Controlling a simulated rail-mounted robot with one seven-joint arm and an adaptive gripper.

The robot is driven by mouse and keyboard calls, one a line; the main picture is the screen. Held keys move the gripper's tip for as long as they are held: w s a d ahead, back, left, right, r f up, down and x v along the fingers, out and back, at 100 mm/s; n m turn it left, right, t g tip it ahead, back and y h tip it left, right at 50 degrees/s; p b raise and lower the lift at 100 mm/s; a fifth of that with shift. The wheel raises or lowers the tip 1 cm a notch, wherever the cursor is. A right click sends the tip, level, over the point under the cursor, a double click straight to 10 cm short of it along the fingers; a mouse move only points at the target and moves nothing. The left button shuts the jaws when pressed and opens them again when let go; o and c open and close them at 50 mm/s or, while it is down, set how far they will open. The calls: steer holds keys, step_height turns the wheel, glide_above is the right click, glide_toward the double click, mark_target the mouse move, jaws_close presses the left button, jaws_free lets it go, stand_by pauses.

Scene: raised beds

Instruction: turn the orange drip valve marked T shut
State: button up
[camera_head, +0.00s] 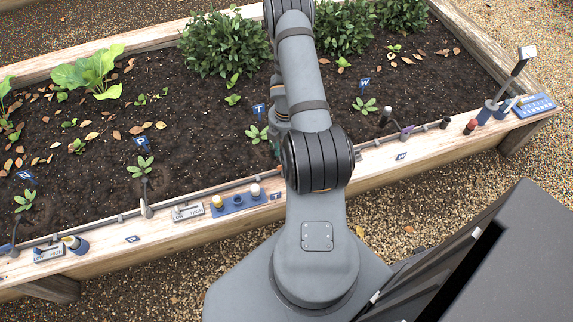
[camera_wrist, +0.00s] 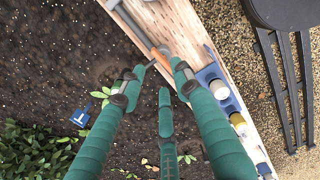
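The orange drip valve (camera_wrist: 161,50) shows in the wrist view, on the grey drip line by the bed's wooden edge. My gripper (camera_wrist: 166,66) has green fingers. Two tips are spread on either side of the orange part, with a gap between them; a third finger is below. I cannot tell whether any finger touches the valve. A blue marker with a T (camera_wrist: 80,117) stands in the soil to the left. In the head view the T marker (camera_head: 259,109) shows beside my arm, while the valve and most of my gripper are hidden behind the arm.
A blue holder (camera_head: 237,203) with white and yellow pieces sits on the wooden edge, close to my fingers' right in the wrist view. The W marker (camera_head: 363,82), seedlings and bushes (camera_head: 222,46) stand in the bed. Gravel (camera_head: 420,200) lies in front.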

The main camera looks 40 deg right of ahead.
step_height(320, 180, down, 6)
steer(key=b, duration=0.3)
steer(key=shift+f, duration=0.25)
steer(key=shift+c, duration=1)
jaws_close()
